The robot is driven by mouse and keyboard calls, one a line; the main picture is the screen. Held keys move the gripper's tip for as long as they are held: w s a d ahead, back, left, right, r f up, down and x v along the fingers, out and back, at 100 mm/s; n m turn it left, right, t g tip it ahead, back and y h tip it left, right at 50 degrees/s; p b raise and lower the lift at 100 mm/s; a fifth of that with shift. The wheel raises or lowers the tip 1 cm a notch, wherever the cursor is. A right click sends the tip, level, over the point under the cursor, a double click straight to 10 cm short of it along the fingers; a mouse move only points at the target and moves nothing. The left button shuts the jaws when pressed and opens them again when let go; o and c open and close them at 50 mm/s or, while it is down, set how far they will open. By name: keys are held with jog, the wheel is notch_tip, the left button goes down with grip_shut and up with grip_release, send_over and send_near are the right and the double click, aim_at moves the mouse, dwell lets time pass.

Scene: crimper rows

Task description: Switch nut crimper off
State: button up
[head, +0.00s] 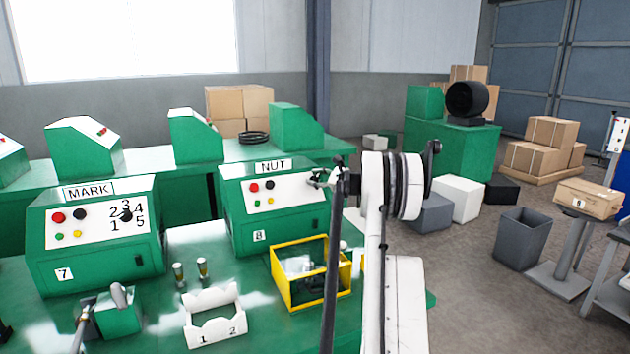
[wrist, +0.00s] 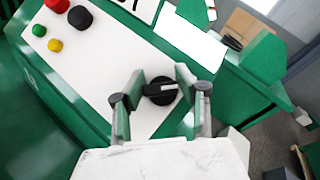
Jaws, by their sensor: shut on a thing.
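The nut crimper (head: 240,195) is a green box with a sloped white panel, a NUT sign (head: 272,167) on top and the number 8 on its front. In the wrist view its panel (wrist: 95,70) carries a red button (wrist: 56,5), a black round knob (wrist: 80,17), a green button (wrist: 39,30) and a yellow button (wrist: 55,45). A black rotary switch (wrist: 160,92) sits at the panel's other end. My gripper (wrist: 158,84) is shut on this switch, one finger on each side. In the head view my gripper (head: 326,178) is at the panel's right end, and the switch is hard to make out.
The mark crimper (head: 100,260) stands to the left on the same green table. A yellow-framed bin (head: 313,301) and a white holder (head: 213,325) stand in front. A grey bin (head: 522,240) and boxes (head: 540,146) are on the floor at right.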

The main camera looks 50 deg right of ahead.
jog(key=n+g+y, duration=0.1)
jog(key=n, duration=0.2)
jog(key=n+g+y+p, duration=0.1)
jog(key=n+y, duration=0.1)
jog(key=n, duration=0.1)
jog(key=shift+g, duration=0.4)
jog(key=shift+a+f+n+g+y+p, duration=0.1)
jog(key=shift+n+g+y+p, duration=0.8)
jog(key=shift+n, duration=0.8)
jog(key=shift+f, duration=0.1)
jog(key=o, duration=1.2)
jog(key=shift+s+p, duration=0.15)
jog(key=shift+p, duration=0.15)
jog(key=v, duration=1.2)
jog(key=shift+a+r, duration=0.1)
jog(key=shift+r, duration=0.2)
jog(key=shift+w, duration=0.25)
